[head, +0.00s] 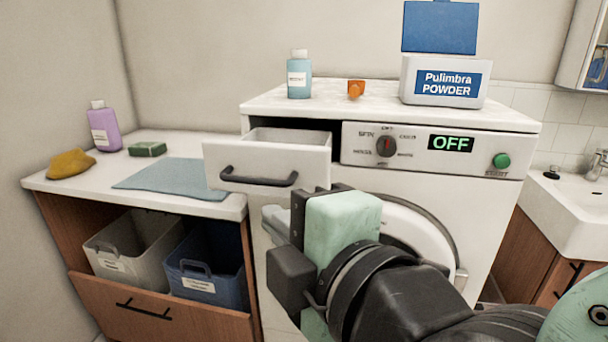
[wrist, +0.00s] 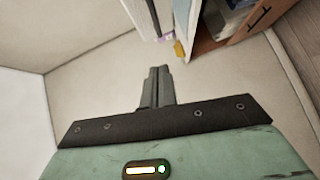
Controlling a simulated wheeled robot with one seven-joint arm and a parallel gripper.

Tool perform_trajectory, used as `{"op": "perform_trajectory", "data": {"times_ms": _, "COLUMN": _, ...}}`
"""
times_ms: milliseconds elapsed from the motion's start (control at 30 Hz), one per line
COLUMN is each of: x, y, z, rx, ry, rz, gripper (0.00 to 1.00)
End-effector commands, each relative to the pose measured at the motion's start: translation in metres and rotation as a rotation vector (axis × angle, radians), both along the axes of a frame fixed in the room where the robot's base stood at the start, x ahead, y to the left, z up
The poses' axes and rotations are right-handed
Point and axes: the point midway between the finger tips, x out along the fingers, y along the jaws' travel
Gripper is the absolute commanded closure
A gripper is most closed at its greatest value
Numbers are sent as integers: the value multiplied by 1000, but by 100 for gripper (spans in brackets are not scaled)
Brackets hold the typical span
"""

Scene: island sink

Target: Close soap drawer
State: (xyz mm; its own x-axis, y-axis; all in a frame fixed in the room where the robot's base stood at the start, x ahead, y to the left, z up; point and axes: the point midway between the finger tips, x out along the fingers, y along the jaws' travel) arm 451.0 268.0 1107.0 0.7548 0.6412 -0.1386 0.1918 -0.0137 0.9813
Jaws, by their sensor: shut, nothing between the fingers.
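The soap drawer (head: 232,159) is pulled out of the upper left of the white washing machine (head: 400,185) in the head view. Its black handle (head: 259,180) is on the front face, and its inside shows from above. My gripper (head: 275,221) is below and slightly right of the drawer front, apart from the handle as far as I can tell. In the wrist view its fingers (wrist: 157,88) are pressed together with nothing between them.
A counter (head: 190,205) with a blue cloth (head: 170,174), purple bottle (head: 103,126), sponge (head: 148,149) and yellow cloth (head: 71,163) stands left. Below are a grey bin (head: 130,245) and blue bin (head: 207,265). A powder box (head: 442,80) and teal bottle (head: 299,75) stand on the machine.

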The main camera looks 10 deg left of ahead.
Motion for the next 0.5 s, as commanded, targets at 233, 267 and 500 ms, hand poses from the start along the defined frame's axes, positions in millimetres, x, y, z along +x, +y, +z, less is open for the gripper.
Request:
{"op": "perform_trajectory", "data": {"times_ms": 233, "x": 7, "y": 6, "z": 4, "rx": -6, "ry": 4, "rz": 0, "gripper": 100}}
{"op": "perform_trajectory", "data": {"times_ms": 267, "x": 7, "y": 6, "z": 4, "rx": -6, "ry": 4, "rz": 1, "gripper": 100}}
{"op": "perform_trajectory", "data": {"times_ms": 500, "x": 8, "y": 10, "z": 2, "rx": -1, "ry": 5, "rz": 12, "gripper": 100}}
